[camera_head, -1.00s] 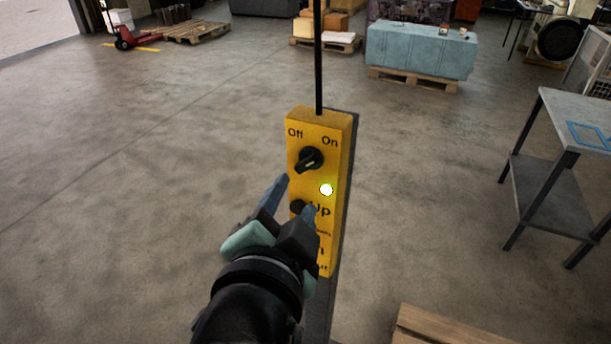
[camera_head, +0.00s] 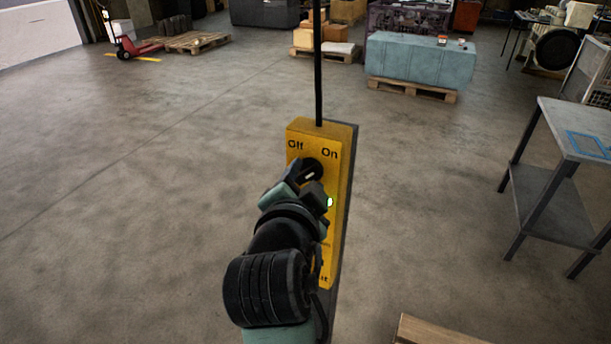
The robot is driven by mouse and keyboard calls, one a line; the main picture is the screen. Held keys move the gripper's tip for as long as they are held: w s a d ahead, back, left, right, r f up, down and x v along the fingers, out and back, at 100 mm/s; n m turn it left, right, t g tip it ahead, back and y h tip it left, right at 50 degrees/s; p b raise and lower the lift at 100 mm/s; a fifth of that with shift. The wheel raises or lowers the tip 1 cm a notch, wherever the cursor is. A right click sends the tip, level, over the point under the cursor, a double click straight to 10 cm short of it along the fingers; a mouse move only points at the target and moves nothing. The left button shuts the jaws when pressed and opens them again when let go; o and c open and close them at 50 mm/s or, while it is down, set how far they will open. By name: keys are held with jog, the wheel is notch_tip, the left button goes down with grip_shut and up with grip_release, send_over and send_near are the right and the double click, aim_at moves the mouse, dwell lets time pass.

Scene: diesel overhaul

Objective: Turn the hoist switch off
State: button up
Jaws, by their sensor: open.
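The yellow hoist control box (camera_head: 338,218) hangs upright from a black cable in the middle of the view. Its top carries the labels "Off" at left and "On" at right. The black rotary switch (camera_head: 312,170) sits below the labels, and its light pointer mark leans up and to the right, toward "On". My gripper (camera_head: 302,180) is at the switch, its fingers pointing into the panel and partly covering the knob. I cannot tell whether the fingers touch it. My gripper and wrist hide the Up button and most of the lower panel. A small lit lamp shows right of my gripper.
A grey metal table (camera_head: 570,140) stands at the right. A wooden edge (camera_head: 430,332) shows at the bottom right. A blue block on a pallet (camera_head: 418,62) and a red pallet jack (camera_head: 135,46) are far back. The floor around the box is mostly clear.

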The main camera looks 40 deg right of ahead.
grip_shut()
dwell(0.5)
jog(key=n+p, duration=0.1)
jog(key=n+g+p, duration=0.1)
jog(key=shift+w+a+r+g+p, duration=0.1)
jog(key=shift+w+r+g+p, duration=0.05)
jog(key=shift+r+g+p, duration=0.2)
jog(key=n, duration=0.1)
jog(key=n+g+p, duration=0.2)
jog(key=n, duration=0.1)
jog(key=shift+w+a+f+g+h, duration=0.1)
jog(key=shift+w+g+h, duration=0.15)
jog(key=shift+h, duration=0.15)
jog(key=n+g, duration=0.1)
jog(key=n+h+p, duration=0.1)
jog(key=n, duration=0.1)
jog(key=shift+w+f+g, duration=0.1)
jog(key=shift+w+g, duration=0.1)
jog(key=shift+g, duration=0.2)
jog(key=shift+w+a+f+n+g+h, duration=0.1)
jog(key=shift+n+g+h, duration=0.25)
jog(key=shift+n, duration=0.45)
jog(key=shift+w+n+g+h, duration=0.1)
jog(key=shift+n+g+h, duration=0.15)
jog(key=shift+n+g, duration=0.4)
